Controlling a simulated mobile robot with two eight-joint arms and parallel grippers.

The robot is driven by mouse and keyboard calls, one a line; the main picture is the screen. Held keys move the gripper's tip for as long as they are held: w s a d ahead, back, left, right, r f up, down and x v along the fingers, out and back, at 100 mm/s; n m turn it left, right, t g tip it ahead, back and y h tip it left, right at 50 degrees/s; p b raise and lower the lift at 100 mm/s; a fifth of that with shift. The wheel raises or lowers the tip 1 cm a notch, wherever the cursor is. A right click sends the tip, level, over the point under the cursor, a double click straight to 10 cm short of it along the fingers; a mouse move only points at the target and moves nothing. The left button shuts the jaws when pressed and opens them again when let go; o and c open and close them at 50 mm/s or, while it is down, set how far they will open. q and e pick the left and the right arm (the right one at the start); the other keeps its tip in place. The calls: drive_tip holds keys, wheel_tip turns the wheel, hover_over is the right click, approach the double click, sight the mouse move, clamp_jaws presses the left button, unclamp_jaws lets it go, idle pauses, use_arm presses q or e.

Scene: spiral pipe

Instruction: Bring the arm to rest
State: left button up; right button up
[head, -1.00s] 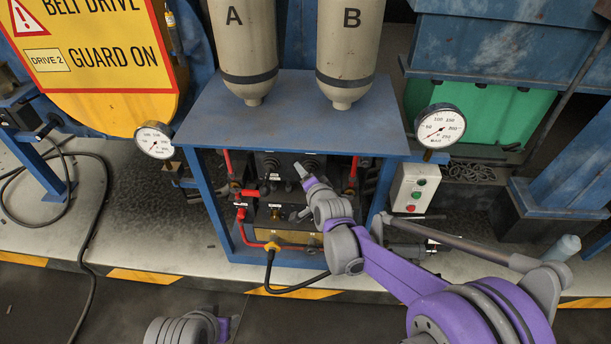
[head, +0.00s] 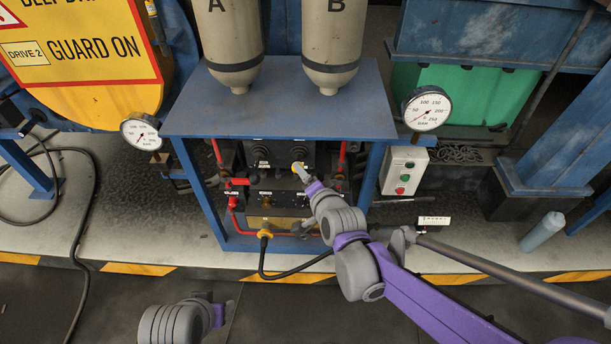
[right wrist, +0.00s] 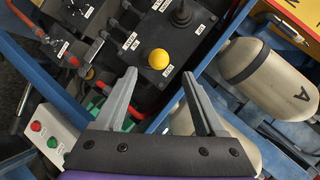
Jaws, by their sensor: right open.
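My right arm reaches in from the right in the head view. Its gripper (head: 300,173) is in front of the upper black control panel (head: 272,152) under the blue frame's top. In the right wrist view the right gripper (right wrist: 159,76) is open, with nothing between its fingers. A round yellow knob (right wrist: 158,59) shows just beyond the fingertips, apart from them in the picture. My left arm's end (head: 215,312) is low in the head view, over the dark floor, away from the frame; its fingers are not clear.
The blue frame (head: 280,105) carries two tanks, A (head: 232,40) and B (head: 334,45). Gauges stand left (head: 141,132) and right (head: 426,108). A button box (head: 403,170) is on the right. Red pipes (head: 232,208) and black hoses run at the panels. The front floor is clear.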

drive_tip(key=s+d+r+n+g+h+p, duration=0.1)
drive_tip(key=s+d+n+g+p, duration=0.1)
drive_tip(key=s+d, duration=0.3)
drive_tip(key=s+d+n+g+h+p, duration=0.1)
drive_tip(key=s+d+n+g+p, duration=0.2)
drive_tip(key=s, duration=1)
drive_tip(key=s+d+r+n+g+h+p, duration=0.1)
drive_tip(key=s+d+n+g+h+p, duration=0.1)
drive_tip(key=s+d, duration=0.5)
drive_tip(key=shift+s+d+r+n+p, duration=0.15)
drive_tip(key=shift+s+r+n+p, duration=0.15)
drive_tip(key=shift+s+n+p, duration=0.55)
